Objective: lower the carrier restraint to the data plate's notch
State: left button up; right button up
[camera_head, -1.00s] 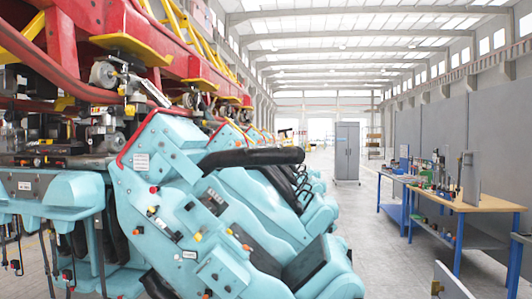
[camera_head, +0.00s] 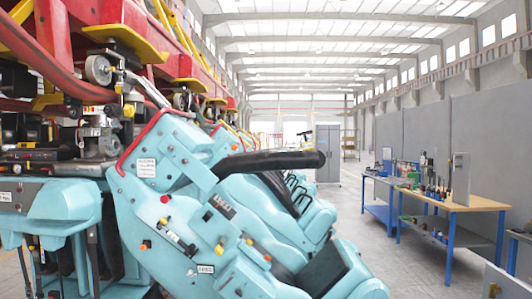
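A teal coaster carrier (camera_head: 185,215) fills the left and middle of the head view, with more teal seats behind it. A black padded restraint bar (camera_head: 265,160) sticks out to the right from its upper part, nearly level. A small dark plate with light marks (camera_head: 222,206) sits on the carrier's side; I cannot tell whether it is the data plate. White labels show at its upper left (camera_head: 146,167) and low on the side (camera_head: 205,269). I cannot make out a notch. Neither of my grippers is in view.
Red track (camera_head: 60,50) with yellow braces and wheels runs overhead at left. A workbench (camera_head: 450,203) with blue legs and tools stands at right. A grey cabinet (camera_head: 328,155) stands far back. Open floor lies between the carrier and the bench.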

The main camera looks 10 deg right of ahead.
aim_at(285, 158)
jog(key=i+j, duration=0.75)
jog(key=i, duration=0.25)
